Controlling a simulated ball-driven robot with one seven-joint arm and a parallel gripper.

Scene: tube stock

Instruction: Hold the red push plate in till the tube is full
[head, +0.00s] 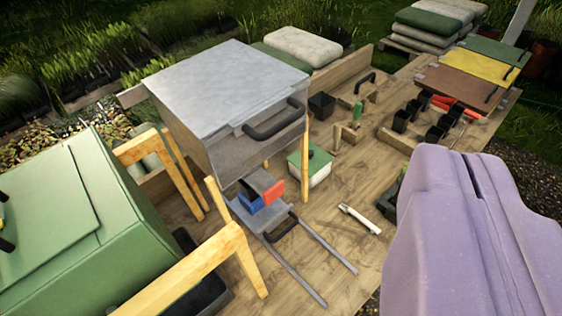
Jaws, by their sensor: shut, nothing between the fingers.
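The red push plate (274,191) is a small red face below the front of a grey hopper (235,95) on wooden legs. A dark grey piece joins it at its upper left. A blue block-like part (250,203) sits just beside and below it. My gripper (468,156), large and purple at the right, is shut and empty. It is apart from the plate, with bench between them in the picture. No tube clearly shows under the hopper; I cannot tell whether the blue part is one or how full any tube is.
A grey slide with rails and a dark handle (281,228) lies below the hopper. A white-handled tool (358,219) and a green-lidded box (317,171) are near. Black pots (437,136) stand behind. A green cabinet (90,235) and wooden frame crowd the left.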

